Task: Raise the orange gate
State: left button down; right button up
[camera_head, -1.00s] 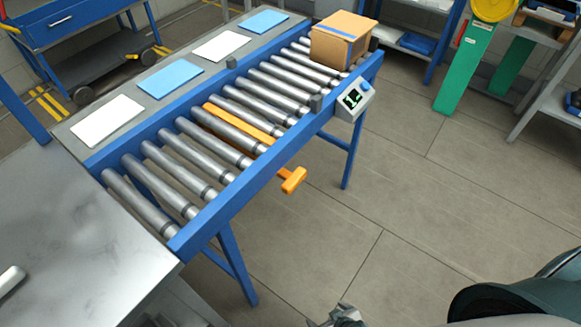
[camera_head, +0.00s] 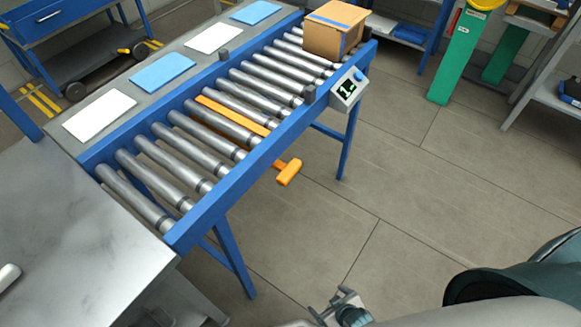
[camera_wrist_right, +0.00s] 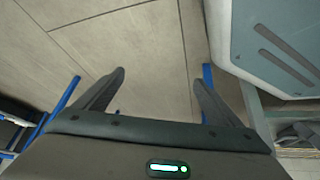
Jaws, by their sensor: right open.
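The orange gate (camera_head: 232,115) is a flat orange bar lying low between the rollers of the blue-framed conveyor (camera_head: 207,208). Its orange T-shaped handle (camera_head: 288,171) sticks out past the conveyor's near side, over the floor. My right gripper (camera_head: 340,303) is at the bottom edge of the head view, below and to the right of the handle and well apart from it. In the right wrist view my right gripper (camera_wrist_right: 158,92) has its two fingers spread, with only floor between them. My left gripper is not in view.
A cardboard box (camera_head: 335,31) sits at the conveyor's far end, near a small display unit (camera_head: 347,88) on the frame. A metal table (camera_head: 75,235) stands at the left. White and blue sheets lie along the far rail. The floor (camera_head: 400,190) right of the conveyor is clear.

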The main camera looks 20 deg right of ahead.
aim_at(294, 174)
jog(key=w+d+r+n+t+b, duration=0.1)
jog(key=w+d+r+n+t, duration=0.3)
jog(key=w+d+r+n, duration=0.35)
jog(key=w+d+r+n+t+b, duration=0.2)
jog(key=w+d+r+n+t, duration=0.15)
jog(key=w+r+n, duration=0.4)
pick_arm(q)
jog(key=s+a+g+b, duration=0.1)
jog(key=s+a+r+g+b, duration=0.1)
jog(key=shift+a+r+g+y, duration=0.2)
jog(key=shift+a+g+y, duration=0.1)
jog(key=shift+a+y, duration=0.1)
pick_arm(e)
jog(key=a+r+n+y, duration=0.2)
jog(key=r+n+y, duration=0.3)
jog(key=r+n, duration=0.7)
jog(key=s+a+r+n+y, duration=0.1)
jog(key=r+n+y, duration=0.4)
jog(key=r+n, duration=0.6)
jog(key=shift+s+a+r+n+t, duration=0.2)
jog(key=shift+a+r+n+t, duration=0.25)
jog(key=shift+n, duration=0.65)
jog(key=shift+w+a, duration=0.1)
jog(key=shift+a, duration=0.05)
